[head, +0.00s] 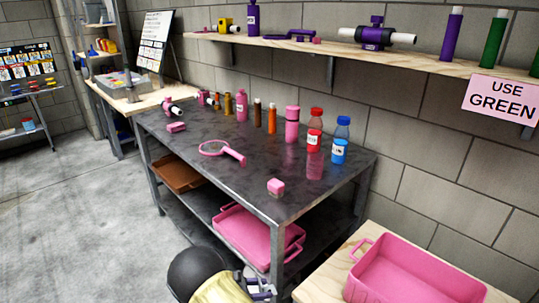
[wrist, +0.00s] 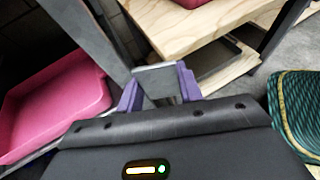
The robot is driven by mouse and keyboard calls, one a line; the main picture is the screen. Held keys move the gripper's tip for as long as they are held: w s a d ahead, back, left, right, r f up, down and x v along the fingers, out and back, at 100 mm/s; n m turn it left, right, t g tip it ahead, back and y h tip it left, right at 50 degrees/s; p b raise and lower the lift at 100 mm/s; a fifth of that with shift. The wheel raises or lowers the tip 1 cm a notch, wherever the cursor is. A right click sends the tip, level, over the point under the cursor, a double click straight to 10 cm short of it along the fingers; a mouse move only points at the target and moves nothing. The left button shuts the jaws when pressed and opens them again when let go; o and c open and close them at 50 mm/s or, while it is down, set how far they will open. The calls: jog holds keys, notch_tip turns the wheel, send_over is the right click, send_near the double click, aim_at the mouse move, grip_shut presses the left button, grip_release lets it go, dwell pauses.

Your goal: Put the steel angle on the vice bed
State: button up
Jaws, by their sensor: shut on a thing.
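My gripper (wrist: 158,92) has purple fingers and is shut on a grey metal piece, the steel angle (wrist: 160,78), which shows between and beyond the fingertips in the wrist view. In the head view my gripper (head: 261,288) is low in the picture, in front of the dark workbench (head: 225,175) and below its top. The steel angle is too small there to make out clearly. I cannot make out a vice bed in either view.
Bottles, including a red one (head: 314,130) and a blue one (head: 341,140), stand on the bench. A pink tray (head: 250,235) sits on its lower shelf. A pink bin (head: 410,275) stands on a wooden surface at right. Grey floor (head: 70,220) at left is clear.

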jog(key=s+d+r+n+t+y, duration=0.1)
jog(key=s+d+r+n+t, duration=0.1)
jog(key=d, duration=0.8)
jog(key=s+d+r+n+t+y, duration=0.1)
jog(key=s+d+r, duration=0.15)
jog(key=d, duration=0.65)
notch_tip(320, 180, up, 19)
jog(key=p, duration=2.5)
jog(key=shift+w, duration=0.2)
jog(key=shift+f+t, duration=0.15)
jog(key=shift+t, duration=0.15)
jog(key=shift+a+n+t+y, duration=0.1)
jog(key=shift+n+t+y, duration=1.5)
jog(key=shift+n+y, duration=0.6)
jog(key=shift+n, duration=0.3)
